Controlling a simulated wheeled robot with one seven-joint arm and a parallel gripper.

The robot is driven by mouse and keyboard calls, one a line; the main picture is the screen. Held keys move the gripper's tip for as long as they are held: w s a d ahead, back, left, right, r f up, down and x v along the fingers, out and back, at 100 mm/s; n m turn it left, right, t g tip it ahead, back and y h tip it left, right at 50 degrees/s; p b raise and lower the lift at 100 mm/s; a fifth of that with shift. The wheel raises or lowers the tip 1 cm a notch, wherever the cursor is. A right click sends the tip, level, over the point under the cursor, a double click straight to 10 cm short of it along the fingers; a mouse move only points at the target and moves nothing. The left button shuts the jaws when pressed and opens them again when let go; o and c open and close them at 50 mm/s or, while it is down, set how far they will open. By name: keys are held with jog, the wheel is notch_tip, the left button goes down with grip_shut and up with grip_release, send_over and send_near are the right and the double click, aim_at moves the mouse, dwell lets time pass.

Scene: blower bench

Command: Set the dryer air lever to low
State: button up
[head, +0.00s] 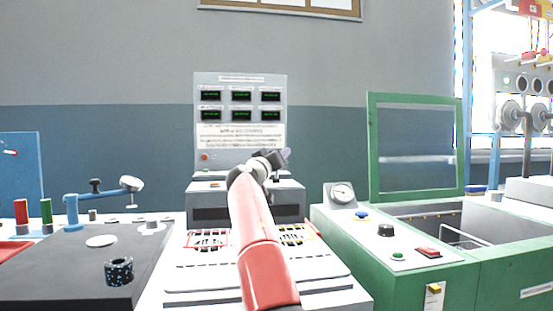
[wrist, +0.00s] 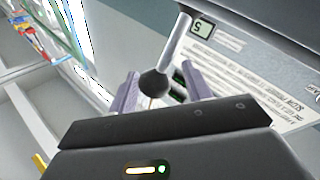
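The air lever is a metal rod with a black ball knob (wrist: 153,84) in the wrist view. The rod runs up and to the right from the knob. My gripper (wrist: 161,72) is open, with one pale finger on each side of the knob. A gap shows between the knob and the right finger; I cannot tell whether the left finger touches it. In the head view my gripper (head: 284,156) is in front of the grey dryer panel (head: 240,166), and my red arm hides part of the unit. I cannot make out the lever there.
A panel with several green displays (head: 240,96) stands behind my gripper. A green bench (head: 335,235) with a gauge (head: 341,194) and raised lid (head: 371,150) is at right. A dark plate (head: 75,262) with a blue-armed device (head: 105,191) is at left. A small display (wrist: 202,29) shows in the wrist view.

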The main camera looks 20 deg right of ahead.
jog(key=shift+s+a+f+b, duration=0.25)
jog(key=shift+s+a+b, duration=0.1)
jog(key=shift+b, duration=0.3)
jog(key=b+v, duration=0.5)
jog(key=v, duration=0.1)
jog(key=shift+s+a, duration=0.25)
jog(key=shift+a, duration=0.05)
